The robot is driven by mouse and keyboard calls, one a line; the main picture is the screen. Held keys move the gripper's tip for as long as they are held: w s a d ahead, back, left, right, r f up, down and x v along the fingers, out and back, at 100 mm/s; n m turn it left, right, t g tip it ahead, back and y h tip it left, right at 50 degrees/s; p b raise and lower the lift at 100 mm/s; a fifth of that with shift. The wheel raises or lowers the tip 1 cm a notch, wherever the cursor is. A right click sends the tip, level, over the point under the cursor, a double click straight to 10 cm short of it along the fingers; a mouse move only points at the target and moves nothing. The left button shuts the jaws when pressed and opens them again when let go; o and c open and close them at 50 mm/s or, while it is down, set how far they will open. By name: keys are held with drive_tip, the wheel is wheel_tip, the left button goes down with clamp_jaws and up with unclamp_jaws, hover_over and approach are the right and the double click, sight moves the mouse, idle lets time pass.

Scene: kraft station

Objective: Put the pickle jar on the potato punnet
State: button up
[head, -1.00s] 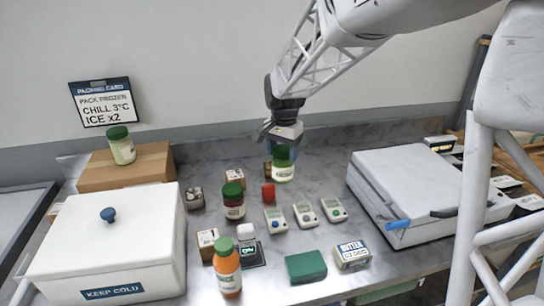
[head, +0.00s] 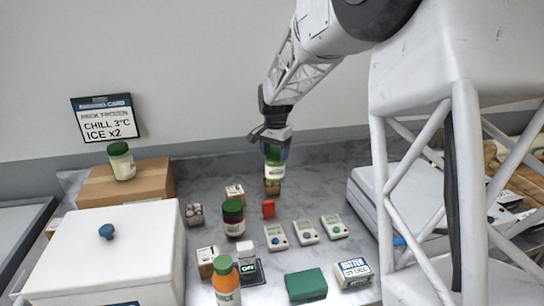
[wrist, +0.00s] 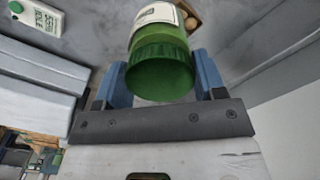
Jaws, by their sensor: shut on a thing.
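My gripper (head: 272,147) is shut on a green-lidded jar with a pale label (head: 274,171), taken to be the pickle jar. It holds the jar upright by its lid end, between blue fingers (wrist: 163,75); the green lid (wrist: 160,72) faces the wrist camera. The potato punnet (head: 272,188), a small brown box, shows just below the jar in the head view and is partly hidden by it. In the wrist view the punnet (wrist: 190,16) shows past the jar's far end. I cannot tell whether jar and punnet touch.
A dark red jar (head: 233,219), another small box (head: 235,193) and a red item (head: 268,208) stand close by. Several white devices (head: 306,231) are in front. A similar green-lidded jar (head: 121,162) stands on a cardboard box (head: 150,182). A white case (head: 361,192) is at right.

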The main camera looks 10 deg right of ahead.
drive_tip(key=shift+w+d+f, duration=0.1)
drive_tip(key=shift+w+f, duration=0.05)
drive_tip(key=shift+w, duration=2.15)
drive_tip(key=shift+f, duration=1.75)
drive_tip(key=shift+f, duration=0.15)
drive_tip(key=o, duration=1.2)
drive_tip(key=shift+r, duration=6.1)
drive_tip(key=shift+s, duration=0.1)
